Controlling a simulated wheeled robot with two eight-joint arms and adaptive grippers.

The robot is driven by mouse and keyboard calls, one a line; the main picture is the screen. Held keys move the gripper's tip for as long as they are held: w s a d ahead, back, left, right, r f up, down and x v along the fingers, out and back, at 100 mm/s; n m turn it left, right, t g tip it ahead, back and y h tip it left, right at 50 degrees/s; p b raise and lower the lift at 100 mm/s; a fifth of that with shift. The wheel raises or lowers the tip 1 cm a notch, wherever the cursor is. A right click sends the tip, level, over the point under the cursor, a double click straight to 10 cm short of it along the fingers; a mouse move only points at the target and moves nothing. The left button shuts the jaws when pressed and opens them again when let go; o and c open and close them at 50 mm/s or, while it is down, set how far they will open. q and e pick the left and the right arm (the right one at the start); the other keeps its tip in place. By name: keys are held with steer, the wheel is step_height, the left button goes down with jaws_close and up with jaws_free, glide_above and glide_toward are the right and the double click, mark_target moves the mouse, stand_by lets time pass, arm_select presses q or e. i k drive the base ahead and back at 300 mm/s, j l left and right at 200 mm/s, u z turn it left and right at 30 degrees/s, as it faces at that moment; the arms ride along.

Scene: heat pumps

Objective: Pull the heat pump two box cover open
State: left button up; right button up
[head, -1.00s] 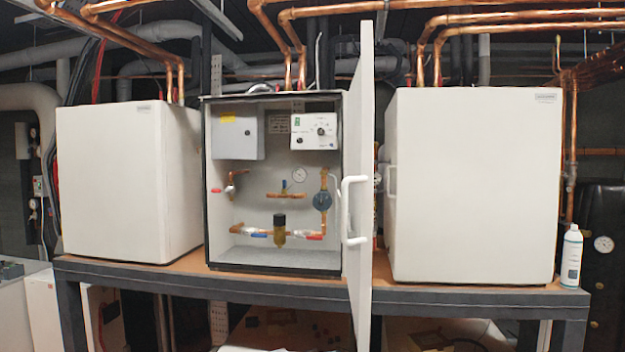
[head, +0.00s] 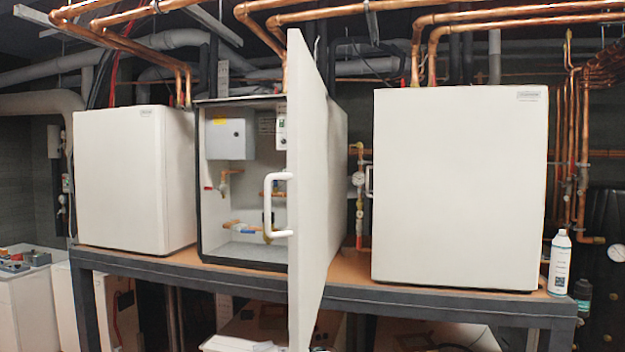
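Three white heat pump boxes stand in a row on a bench. The middle box (head: 202,180) has its cover (head: 312,200) swung open, standing out toward me on the right side of the box. The cover's white handle (head: 268,205) faces left, over the opening. Inside I see a grey control box (head: 229,138), copper pipes and a blue valve handle (head: 248,232). The cover hides the right part of the interior. Neither of my grippers is in view.
The left box (head: 133,178) and right box (head: 458,188) are closed. A white bottle (head: 559,264) stands at the right end of the bench (head: 420,300). Copper pipes (head: 520,20) run overhead. The open cover juts past the bench's front edge.

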mark_target(225, 126)
steer(key=i+j, duration=0.25)
steer(key=j, duration=0.15)
steer(key=i+j, duration=0.2)
steer(key=j, duration=0.2)
steer(key=i+j, duration=0.25)
steer(key=j, duration=0.1)
